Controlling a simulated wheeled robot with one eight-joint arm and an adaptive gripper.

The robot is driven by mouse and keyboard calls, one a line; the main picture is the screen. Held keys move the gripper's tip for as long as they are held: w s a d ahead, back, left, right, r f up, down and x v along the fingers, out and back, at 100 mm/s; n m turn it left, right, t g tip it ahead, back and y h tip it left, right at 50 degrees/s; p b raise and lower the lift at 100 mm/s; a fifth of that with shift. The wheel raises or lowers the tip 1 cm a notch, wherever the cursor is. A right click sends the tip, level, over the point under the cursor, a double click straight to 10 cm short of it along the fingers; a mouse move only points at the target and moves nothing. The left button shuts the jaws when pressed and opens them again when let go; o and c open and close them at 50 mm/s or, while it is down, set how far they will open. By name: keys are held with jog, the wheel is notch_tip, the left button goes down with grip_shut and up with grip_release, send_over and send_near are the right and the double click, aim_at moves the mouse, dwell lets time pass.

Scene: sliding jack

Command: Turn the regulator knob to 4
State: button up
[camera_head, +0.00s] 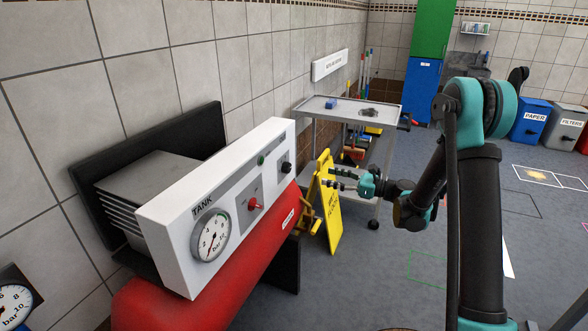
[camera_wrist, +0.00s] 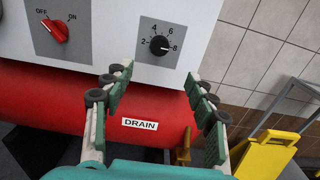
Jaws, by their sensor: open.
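The regulator knob (camera_wrist: 158,45) is a small black round knob on a grey plate marked 2, 4, 6 and 8, on the white panel (camera_head: 160,222). Its white pointer mark appears to face right, toward the 8. The knob also shows at the panel's right end in the head view (camera_head: 286,167). My gripper (camera_wrist: 157,80) is open and empty, its green-padded fingers spread apart. In the wrist view its fingertips lie just below the knob's plate, on either side, apart from the knob. In the head view my gripper (camera_head: 334,178) is to the right of the panel.
A red OFF/ON switch (camera_wrist: 54,31) sits left of the knob. The red tank (camera_wrist: 60,105) with a DRAIN label (camera_wrist: 140,124) lies below the panel. A yellow floor sign (camera_head: 330,205) and a grey trolley (camera_head: 345,107) stand close behind my gripper.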

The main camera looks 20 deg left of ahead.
aim_at(290, 167)
jog(key=a, duration=1)
jog(key=w+a, duration=0.1)
jog(key=a, duration=0.4)
jog(key=shift+w, duration=0.1)
jog(key=shift+c, duration=0.5)
jog(key=c, duration=1.1)
jog(key=shift+o, duration=0.2)
